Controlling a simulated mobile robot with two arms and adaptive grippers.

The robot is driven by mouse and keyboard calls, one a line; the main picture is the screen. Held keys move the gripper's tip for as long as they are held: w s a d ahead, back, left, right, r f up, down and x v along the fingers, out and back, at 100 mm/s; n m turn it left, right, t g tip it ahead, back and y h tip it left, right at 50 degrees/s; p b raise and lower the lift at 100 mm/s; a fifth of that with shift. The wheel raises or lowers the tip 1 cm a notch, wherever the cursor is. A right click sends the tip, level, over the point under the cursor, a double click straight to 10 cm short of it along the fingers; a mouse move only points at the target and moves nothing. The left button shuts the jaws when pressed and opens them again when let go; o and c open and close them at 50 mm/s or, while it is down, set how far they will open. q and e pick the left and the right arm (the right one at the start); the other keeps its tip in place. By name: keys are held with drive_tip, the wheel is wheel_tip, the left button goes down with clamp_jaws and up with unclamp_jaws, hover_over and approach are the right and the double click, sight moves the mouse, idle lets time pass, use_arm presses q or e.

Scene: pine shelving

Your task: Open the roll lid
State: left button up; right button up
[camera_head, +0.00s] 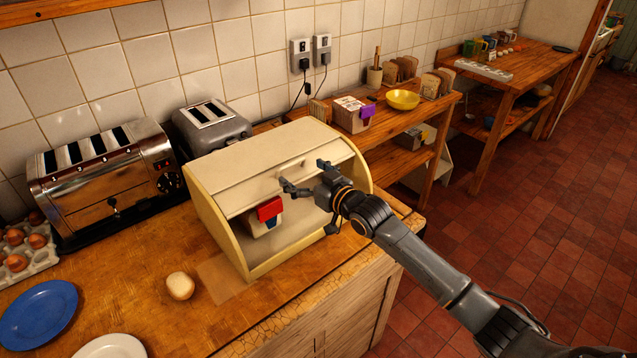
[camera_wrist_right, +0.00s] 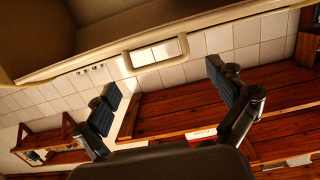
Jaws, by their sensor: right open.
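The cream bread bin (camera_head: 218,232) stands on the wooden counter. Its roll lid (camera_head: 245,178) is partly raised, with the lower front open below its edge. A red, blue and white item (camera_head: 268,212) shows in the opening. The small lid handle (camera_head: 291,165) is near the lid's lower edge; in the right wrist view the handle (camera_wrist_right: 155,52) is beyond the fingertips. My right gripper (camera_head: 306,176) is open and empty, close in front of the handle, with no clear contact. The wrist view shows its fingers (camera_wrist_right: 165,93) spread apart. My left gripper is not in view.
Two toasters (camera_head: 105,180) (camera_head: 212,125) stand left of and behind the bin. A bread roll (camera_head: 180,286), blue plate (camera_head: 38,315), white plate (camera_head: 112,347) and egg tray (camera_head: 25,252) are on the counter. Shelving with a yellow bowl (camera_head: 402,99) is behind right.

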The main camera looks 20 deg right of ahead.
drive_tip(key=v, duration=0.7)
drive_tip(key=shift+s, duration=0.2)
drive_tip(key=shift+r, duration=0.1)
